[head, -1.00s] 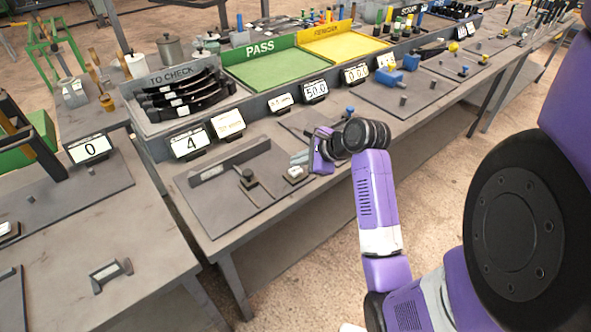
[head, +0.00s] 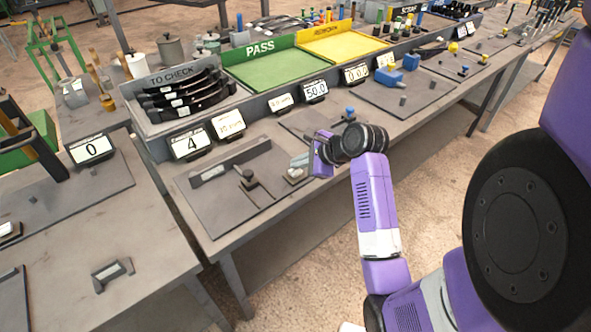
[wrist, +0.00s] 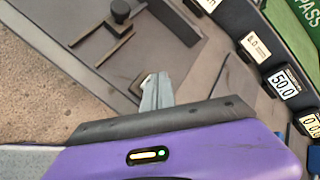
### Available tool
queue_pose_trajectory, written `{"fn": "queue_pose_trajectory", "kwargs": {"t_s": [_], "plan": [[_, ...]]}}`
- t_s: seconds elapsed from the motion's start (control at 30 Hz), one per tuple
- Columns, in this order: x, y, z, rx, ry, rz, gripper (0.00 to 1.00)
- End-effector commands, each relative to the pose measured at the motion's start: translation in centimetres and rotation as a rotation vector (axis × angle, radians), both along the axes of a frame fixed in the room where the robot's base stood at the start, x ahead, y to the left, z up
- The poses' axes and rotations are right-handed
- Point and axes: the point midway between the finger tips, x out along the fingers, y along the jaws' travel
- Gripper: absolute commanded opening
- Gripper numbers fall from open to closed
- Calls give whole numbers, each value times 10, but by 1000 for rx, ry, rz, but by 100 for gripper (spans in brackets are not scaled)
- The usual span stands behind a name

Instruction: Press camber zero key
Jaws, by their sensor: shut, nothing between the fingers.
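A small pale key (head: 293,175) on a dark base sits on the bench, at the right of the dark plate with the camber fixture. My gripper (head: 298,161) is shut and empty, its grey fingers pointing left and down just over the key. In the wrist view the shut fingertips (wrist: 155,88) overlap the key's dark square base (wrist: 137,86) and hide part of it. I cannot tell whether they touch the key. A small readout (head: 281,101) stands at the bench's back edge; its digits are too small to read surely.
A dark knobbed post (head: 248,178) and a long grey bar (head: 230,160) stand left of the key. Behind are the TO CHECK rack (head: 182,92) and green PASS tray (head: 262,74).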

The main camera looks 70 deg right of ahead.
Motion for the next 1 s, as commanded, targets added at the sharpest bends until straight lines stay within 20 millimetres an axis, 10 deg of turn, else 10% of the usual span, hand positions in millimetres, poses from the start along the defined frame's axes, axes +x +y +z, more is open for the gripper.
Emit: {"fn": "queue_pose_trajectory", "kwargs": {"t_s": [1.0], "plan": [[0, 0, -11, 1, 0, 0, 0]]}}
